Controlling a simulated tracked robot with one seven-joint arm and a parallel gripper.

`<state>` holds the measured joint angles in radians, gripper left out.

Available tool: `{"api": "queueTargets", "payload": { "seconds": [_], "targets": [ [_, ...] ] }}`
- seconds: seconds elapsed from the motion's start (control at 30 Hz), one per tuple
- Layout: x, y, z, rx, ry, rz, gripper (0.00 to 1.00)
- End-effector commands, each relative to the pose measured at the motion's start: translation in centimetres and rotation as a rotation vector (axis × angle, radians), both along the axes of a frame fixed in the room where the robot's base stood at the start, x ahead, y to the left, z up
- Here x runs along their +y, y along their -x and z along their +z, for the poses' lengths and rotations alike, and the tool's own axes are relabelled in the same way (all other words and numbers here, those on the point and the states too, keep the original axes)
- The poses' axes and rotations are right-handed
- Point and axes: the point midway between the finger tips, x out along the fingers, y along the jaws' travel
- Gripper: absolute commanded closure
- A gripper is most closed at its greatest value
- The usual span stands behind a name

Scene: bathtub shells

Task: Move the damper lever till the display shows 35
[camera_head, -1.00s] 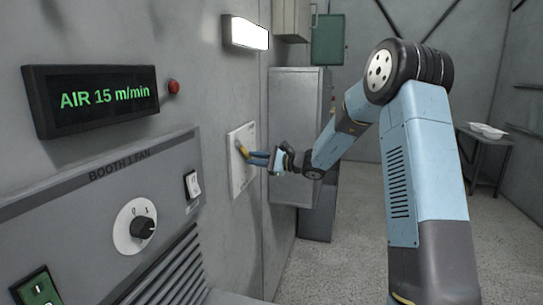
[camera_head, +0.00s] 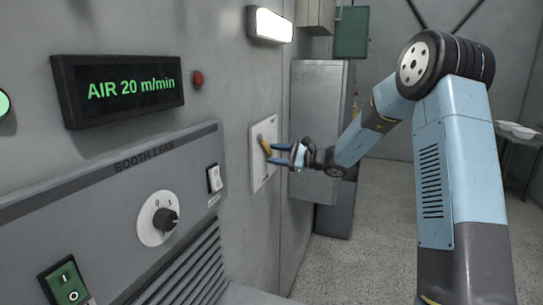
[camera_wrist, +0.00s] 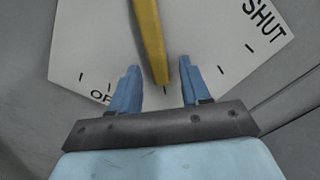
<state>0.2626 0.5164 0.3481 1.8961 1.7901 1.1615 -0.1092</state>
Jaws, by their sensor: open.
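The damper lever (camera_head: 265,146) is a yellow bar on a white wall plate (camera_head: 262,176). My gripper (camera_head: 272,154) is at the plate. Its blue fingers are open, one on each side of the lever's end in the wrist view (camera_wrist: 158,88), with gaps visible on both sides. The display (camera_head: 130,88) reads "AIR 20 m/min" in green.
The Booth 1 fan panel (camera_head: 110,200) on the left carries a round knob (camera_head: 160,219), a white rocker switch (camera_head: 214,179) and a green switch (camera_head: 66,283). A red button (camera_head: 197,78) sits beside the display. A grey cabinet (camera_head: 318,125) stands beyond the plate.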

Motion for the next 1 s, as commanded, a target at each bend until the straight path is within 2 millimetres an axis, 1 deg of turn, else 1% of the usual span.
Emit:
{"api": "queueTargets", "payload": {
  "seconds": [0.13, 0.23, 0.37, 0.7, 0.8, 1.0],
  "targets": [
    [-0.3, 0.1, 0.0, 0.0, 0.0, -0.001, 0.53],
    [-1.3, 0.4, 0.0, 0.0, 0.0, -0.003, 0.53],
    [-3.3, 1.1, 0.0, 0.0, 0.0, -0.004, 0.53],
    [-9.5, 3.5, -0.1, 0.001, 0.0, -0.004, 0.53],
    [-11.0, 4.0, -0.1, 0.001, 0.0, -0.005, 0.53],
    [-12.6, 4.7, -0.1, 0.001, 0.0, -0.002, 0.53]
  ]
}}
